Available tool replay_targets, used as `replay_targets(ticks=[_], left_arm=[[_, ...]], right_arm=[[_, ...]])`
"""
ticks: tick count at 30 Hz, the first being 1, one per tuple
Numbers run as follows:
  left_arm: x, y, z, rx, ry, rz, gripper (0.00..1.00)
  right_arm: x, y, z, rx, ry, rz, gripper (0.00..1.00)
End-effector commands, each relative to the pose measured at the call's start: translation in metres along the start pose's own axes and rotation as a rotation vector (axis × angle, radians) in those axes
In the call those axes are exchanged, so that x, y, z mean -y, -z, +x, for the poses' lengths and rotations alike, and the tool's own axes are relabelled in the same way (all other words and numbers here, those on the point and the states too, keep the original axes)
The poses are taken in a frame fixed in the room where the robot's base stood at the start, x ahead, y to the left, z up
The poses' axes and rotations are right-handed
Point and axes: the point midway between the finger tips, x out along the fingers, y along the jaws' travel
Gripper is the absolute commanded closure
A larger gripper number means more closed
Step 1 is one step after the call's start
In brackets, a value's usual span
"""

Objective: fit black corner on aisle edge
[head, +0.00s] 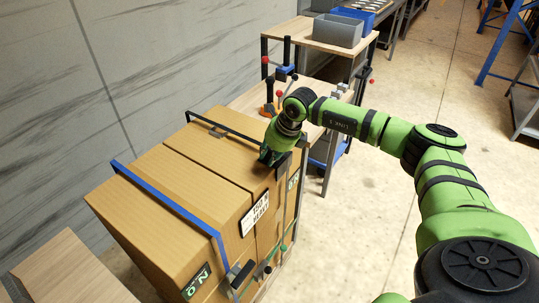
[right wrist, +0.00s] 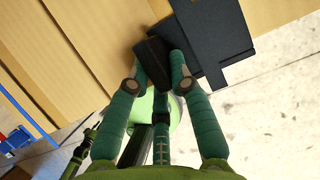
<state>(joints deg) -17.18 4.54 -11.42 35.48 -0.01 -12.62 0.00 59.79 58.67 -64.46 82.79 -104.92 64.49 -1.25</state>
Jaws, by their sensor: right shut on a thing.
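My right gripper (head: 272,156) is over the right-hand top edge of the cardboard boxes (head: 215,178), the edge facing the open floor. In the right wrist view its fingers (right wrist: 160,68) are shut on the dark block-like part of the black corner (right wrist: 215,35). The corner's flat black plates lie against or very close to the box edge, with pale floor beyond. Whether it is fully seated I cannot tell. In the head view the gripper mostly hides the corner. My left gripper is not in view.
A blue strap (head: 175,196) crosses the near boxes, and a black strap (head: 218,124) lies at the far end. A wooden workbench (head: 325,33) with a grey bin (head: 338,29) stands behind. A wall is on the left.

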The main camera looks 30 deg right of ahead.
Motion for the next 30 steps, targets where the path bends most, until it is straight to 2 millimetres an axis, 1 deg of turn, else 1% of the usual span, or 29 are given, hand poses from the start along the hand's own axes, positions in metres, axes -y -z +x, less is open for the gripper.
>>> replay_targets(ticks=[3, 4, 5, 6, 13, 15, 19, 23, 30], left_arm=[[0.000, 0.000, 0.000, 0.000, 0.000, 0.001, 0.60], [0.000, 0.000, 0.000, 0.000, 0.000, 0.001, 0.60], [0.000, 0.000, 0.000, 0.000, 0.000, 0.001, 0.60], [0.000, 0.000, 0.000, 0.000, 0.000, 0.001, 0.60], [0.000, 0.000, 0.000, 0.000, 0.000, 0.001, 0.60], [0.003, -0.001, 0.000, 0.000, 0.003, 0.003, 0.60], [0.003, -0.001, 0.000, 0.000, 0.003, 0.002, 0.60], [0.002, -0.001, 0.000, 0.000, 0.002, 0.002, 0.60], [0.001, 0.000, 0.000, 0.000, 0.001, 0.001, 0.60]], right_arm=[[0.000, 0.000, 0.000, 0.001, 0.000, 0.000, 1.00], [0.000, 0.000, 0.000, 0.001, 0.000, 0.000, 0.67], [0.000, 0.000, 0.000, 0.001, 0.000, 0.000, 0.55], [0.000, 0.000, 0.000, 0.001, 0.000, 0.000, 0.51], [0.000, 0.000, 0.000, 0.000, 0.000, 0.000, 0.51], [0.000, 0.000, 0.000, 0.000, 0.000, 0.000, 0.51], [0.000, 0.000, -0.010, 0.000, 0.001, -0.001, 0.51], [0.001, 0.000, -0.032, 0.002, 0.002, 0.000, 0.51], [0.000, -0.001, -0.084, 0.003, 0.001, -0.001, 0.51]])
